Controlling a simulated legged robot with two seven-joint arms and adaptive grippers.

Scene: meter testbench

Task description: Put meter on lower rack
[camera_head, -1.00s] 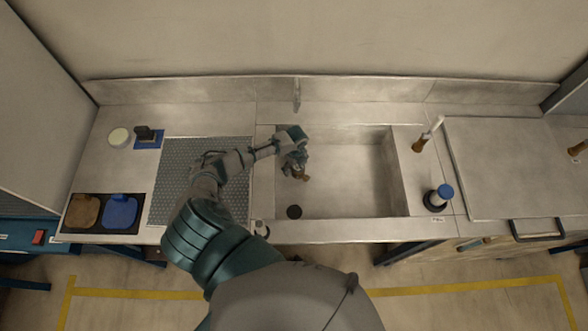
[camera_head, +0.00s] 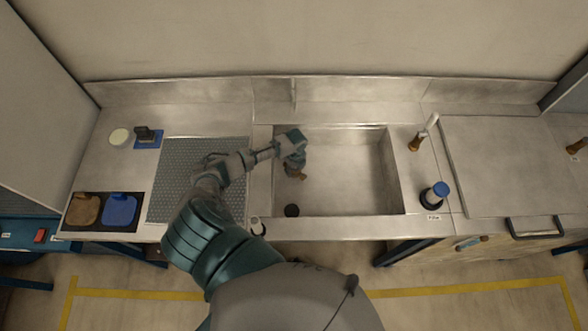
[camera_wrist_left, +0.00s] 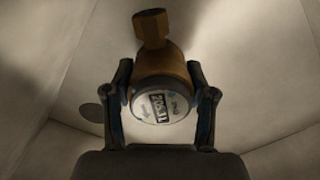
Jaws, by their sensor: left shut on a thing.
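The meter (camera_wrist_left: 163,100) is a round brass-brown body with a pale dial face and a threaded brass end, seen large in the left wrist view. My left gripper (camera_wrist_left: 163,108) has a finger on each side of it and is shut on it. In the head view the left gripper (camera_head: 293,163) is over the left part of the sink basin, and only a small brown bit of the meter (camera_head: 300,176) shows below it. The basin floor is visible around the meter. I cannot make out a lower rack for certain. My right gripper is not in view.
The sink (camera_head: 350,180) has raised walls and a dark drain (camera_head: 292,210). A perforated grey mat (camera_head: 165,180) lies to its left, with brown and blue pads (camera_head: 120,210) beyond.

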